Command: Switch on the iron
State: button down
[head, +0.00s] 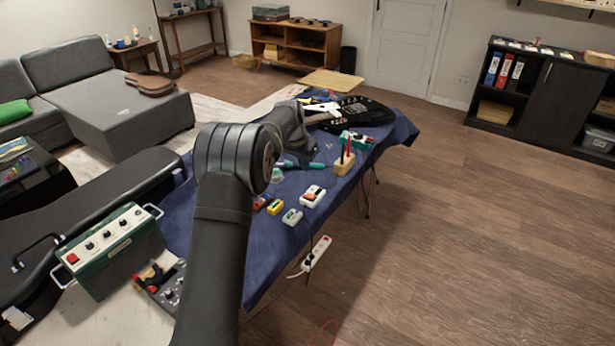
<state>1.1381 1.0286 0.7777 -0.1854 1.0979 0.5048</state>
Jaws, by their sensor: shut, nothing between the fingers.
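A thin tool with a teal handle (317,165) lies on the blue-clothed table (205,258), left of a wooden block. It looks like the iron, but it is small and partly hidden by my arm. A teal box (357,141) with a light top stands farther back on the table; I cannot make out a switch on it. My gripper's fingers cannot be made out behind the arm's last links.
The wooden block (344,163) holds upright red and black tools. Small boxes, one white and red (313,195), one yellow (275,207), line the near edge. A green knobbed unit (110,250) stands left. A power strip (317,254) is on the floor.

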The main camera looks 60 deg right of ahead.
send_over(309, 194)
jog(key=s+a, duration=0.1)
jog(key=s, duration=0.1)
jog(key=f, duration=1.1)
jog(key=shift+w+a, duration=0.15)
jog(key=shift+w, duration=0.1)
jog(key=shift+s+f, duration=0.1)
jog(key=shift+f, duration=0.7)
jog(key=shift+f+t, duration=0.2)
jog(key=shift+t, duration=0.1)
jog(key=shift+w+r, duration=0.15)
jog(key=shift+w, duration=0.55)
jog(key=shift+r, duration=0.1)
